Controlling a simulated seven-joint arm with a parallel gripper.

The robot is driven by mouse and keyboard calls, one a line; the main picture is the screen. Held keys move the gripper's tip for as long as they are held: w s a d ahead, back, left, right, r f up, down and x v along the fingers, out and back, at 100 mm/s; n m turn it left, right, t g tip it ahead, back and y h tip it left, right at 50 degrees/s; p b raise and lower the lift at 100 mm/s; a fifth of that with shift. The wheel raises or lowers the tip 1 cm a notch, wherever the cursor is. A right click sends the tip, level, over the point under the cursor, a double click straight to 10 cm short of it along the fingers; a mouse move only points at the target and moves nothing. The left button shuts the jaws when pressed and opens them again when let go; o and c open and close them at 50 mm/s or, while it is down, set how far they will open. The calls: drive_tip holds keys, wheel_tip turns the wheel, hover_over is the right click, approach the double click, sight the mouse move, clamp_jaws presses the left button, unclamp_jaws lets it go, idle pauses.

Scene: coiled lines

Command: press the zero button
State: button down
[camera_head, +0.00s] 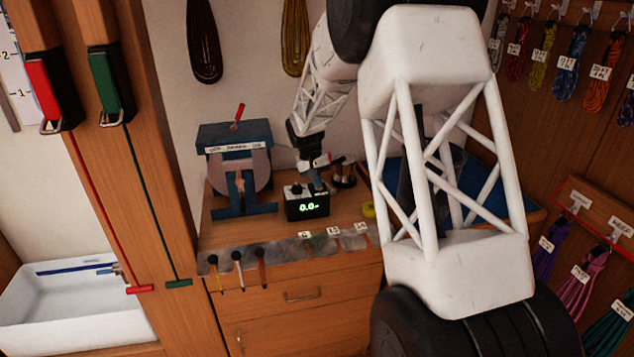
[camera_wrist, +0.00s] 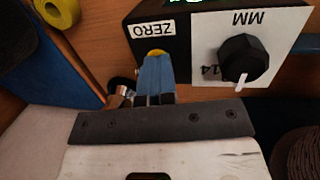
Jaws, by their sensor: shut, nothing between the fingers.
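The zero button (camera_wrist: 156,52) is a small yellow spot beside the ZERO label (camera_wrist: 154,29) in the wrist view, mostly hidden by my fingertips. It is on a black box (camera_head: 307,211) with a green-lit display, which stands on the wooden counter in the head view. My gripper (camera_wrist: 155,62) is shut and empty, its blue fingers together with their tips at the button. Whether they touch or press it, I cannot tell. In the head view my gripper (camera_head: 318,190) is at the top of the box.
A black dial (camera_wrist: 243,60) on a white plate marked MM is just right of my fingers in the wrist view. A yellow ring (camera_wrist: 57,12) lies at the upper left. A blue press-like device (camera_head: 238,170) stands left of the box on the counter (camera_head: 222,232).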

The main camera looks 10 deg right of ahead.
sight(309, 187)
drive_tip(key=v, duration=1.4)
drive_tip(key=shift+d, duration=0.1)
drive_tip(key=s+r+t+y, duration=0.1)
drive_tip(key=s+r, duration=0.3)
drive_tip(key=s, duration=1)
drive_tip(key=s+r+t, duration=0.1)
drive_tip(key=s+r, duration=0.4)
drive_tip(key=s, duration=0.9)
drive_tip(key=s+f, duration=0.3)
drive_tip(key=s, duration=1)
drive_tip(key=s+f+t+y, duration=0.1)
drive_tip(key=s+f, duration=0.2)
drive_tip(key=s, duration=1)
drive_tip(key=shift+a+f+t, duration=0.25)
drive_tip(key=shift+a+t, duration=0.05)
drive_tip(key=shift+a, duration=0.05)
